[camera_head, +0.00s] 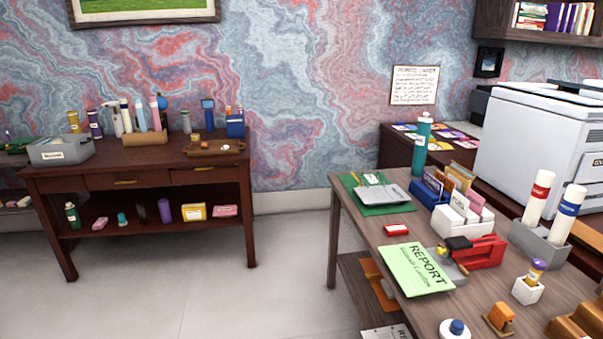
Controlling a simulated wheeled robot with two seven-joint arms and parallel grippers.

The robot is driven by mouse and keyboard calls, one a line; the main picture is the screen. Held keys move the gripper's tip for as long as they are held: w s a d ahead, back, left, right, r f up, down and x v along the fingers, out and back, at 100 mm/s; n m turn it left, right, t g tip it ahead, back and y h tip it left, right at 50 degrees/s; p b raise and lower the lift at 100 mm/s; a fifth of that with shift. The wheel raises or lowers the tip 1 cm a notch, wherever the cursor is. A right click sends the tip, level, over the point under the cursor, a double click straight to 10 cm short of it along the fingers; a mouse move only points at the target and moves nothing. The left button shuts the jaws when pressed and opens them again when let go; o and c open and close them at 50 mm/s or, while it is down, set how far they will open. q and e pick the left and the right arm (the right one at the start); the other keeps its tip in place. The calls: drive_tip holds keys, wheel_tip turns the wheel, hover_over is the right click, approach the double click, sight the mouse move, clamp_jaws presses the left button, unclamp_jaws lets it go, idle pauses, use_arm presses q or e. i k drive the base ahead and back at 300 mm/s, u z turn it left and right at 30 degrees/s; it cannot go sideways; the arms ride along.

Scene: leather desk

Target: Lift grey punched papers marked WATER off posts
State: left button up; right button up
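A grey stack of what look like sheets (384,194) lies on a green board (394,209) at the far left corner of the wooden desk at right. A small white piece (371,179) is at its back edge. The stack is too small for me to read any WATER mark, and I cannot make out posts or punched holes. Neither of my grippers is in view.
Near the stack stand a blue card holder (428,191), a teal bottle (421,145) and a small red box (396,230). A green REPORT folder (415,268) and a red device (475,252) lie nearer. A dark side table (140,178) stands at left. Open floor lies between.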

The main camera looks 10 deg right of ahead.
sight(391, 193)
drive_tip(key=i, duration=2.85)
drive_tip(key=z, duration=2.4)
